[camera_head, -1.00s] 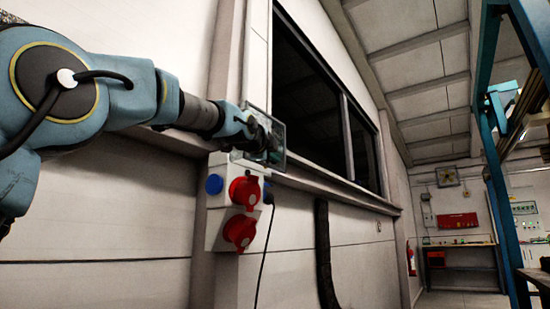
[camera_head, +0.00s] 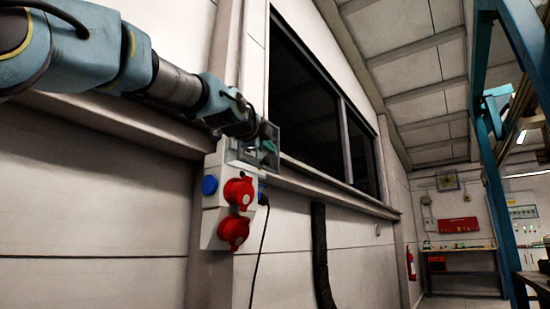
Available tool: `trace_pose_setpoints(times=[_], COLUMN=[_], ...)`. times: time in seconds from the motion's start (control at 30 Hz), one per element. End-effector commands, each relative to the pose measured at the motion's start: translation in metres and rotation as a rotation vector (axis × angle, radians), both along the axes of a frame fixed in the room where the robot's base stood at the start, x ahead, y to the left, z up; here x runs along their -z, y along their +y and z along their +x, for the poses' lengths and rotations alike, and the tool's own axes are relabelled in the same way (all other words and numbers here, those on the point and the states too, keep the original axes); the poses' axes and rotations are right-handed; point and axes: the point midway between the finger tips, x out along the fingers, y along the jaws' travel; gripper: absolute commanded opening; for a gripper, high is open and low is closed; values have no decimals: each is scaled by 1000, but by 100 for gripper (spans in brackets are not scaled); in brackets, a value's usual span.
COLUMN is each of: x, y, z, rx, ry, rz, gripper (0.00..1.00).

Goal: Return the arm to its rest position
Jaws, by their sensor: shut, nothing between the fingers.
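My arm reaches in from the upper left, and my gripper (camera_head: 270,145) is at its far end, small and dark against the wall. It is shut and holds nothing. It is just above the grey-white socket box (camera_head: 213,228), by a clear cover (camera_head: 243,153) at the top of that box. The gripper partly overlaps the clear cover in the picture; I cannot tell whether they touch.
The socket box has two red sockets (camera_head: 237,193) and a blue one (camera_head: 209,185). A black cable (camera_head: 262,245) hangs from its right side. A wall ledge (camera_head: 325,188) runs below a dark window (camera_head: 305,100). A blue steel frame (camera_head: 488,130) stands at right.

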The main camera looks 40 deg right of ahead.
Motion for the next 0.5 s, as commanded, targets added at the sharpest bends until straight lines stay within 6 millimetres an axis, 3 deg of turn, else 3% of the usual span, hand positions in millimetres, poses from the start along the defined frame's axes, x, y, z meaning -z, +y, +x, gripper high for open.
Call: trace_pose_setpoints(times=[0.2,0.5], x=[3,0], y=[21,26], z=[-12,-15], rx=[-1,1], ry=[-1,0], rz=[0,0], gripper=[0,0])
